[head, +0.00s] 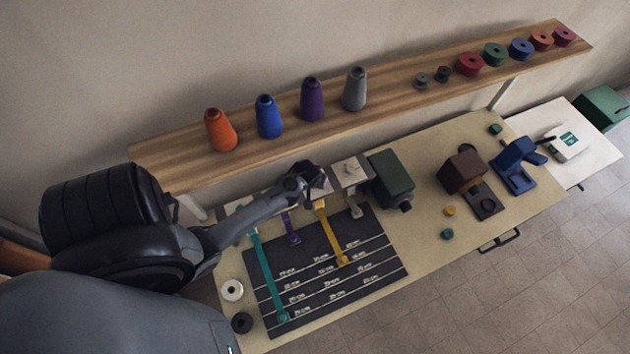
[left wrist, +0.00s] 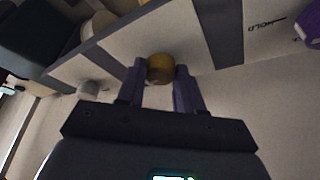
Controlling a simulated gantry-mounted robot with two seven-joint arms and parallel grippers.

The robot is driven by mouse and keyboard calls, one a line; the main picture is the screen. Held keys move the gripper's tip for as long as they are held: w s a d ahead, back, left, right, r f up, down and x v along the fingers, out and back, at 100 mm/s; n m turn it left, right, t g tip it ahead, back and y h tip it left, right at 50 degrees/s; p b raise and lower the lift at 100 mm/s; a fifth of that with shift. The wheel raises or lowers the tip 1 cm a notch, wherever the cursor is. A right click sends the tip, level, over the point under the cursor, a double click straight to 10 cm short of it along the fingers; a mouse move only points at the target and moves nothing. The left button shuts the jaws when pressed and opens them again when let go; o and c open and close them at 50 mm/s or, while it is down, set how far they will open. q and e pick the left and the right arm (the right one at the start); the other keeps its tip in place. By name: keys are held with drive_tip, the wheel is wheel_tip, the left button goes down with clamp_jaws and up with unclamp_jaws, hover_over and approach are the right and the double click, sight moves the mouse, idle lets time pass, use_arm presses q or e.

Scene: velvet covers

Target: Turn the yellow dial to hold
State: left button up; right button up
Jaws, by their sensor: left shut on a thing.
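The yellow dial (left wrist: 160,68) sits on a pale panel (left wrist: 130,45) with dark bands, in the left wrist view. My left gripper (left wrist: 160,88) is shut on it, one finger on each side. Which way the dial points cannot be told. A printed HOLD label (left wrist: 285,24) shows on the panel to the right, beside a purple knob (left wrist: 309,25). In the head view my left gripper (head: 318,190) is at the panel (head: 348,173) behind the dark slider board, and the dial is hidden there. My right gripper is not in view.
A dark board (head: 375,255) carries teal (head: 268,280), purple (head: 290,228) and yellow (head: 330,232) strips on the table. A green box (head: 391,172) stands just right of the panel. A shelf (head: 390,88) with several thread cones runs behind. The table's right front is mostly clear.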

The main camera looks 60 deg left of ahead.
use_arm(q)
drive_tip(key=shift+m+t+h, duration=0.3)
drive_tip(key=shift+m+t, duration=0.1)
drive_tip(key=shift+m, duration=0.8)
drive_tip(key=o, duration=1)
drive_tip(key=shift+s, duration=0.1)
drive_tip(key=shift+o, duration=0.2)
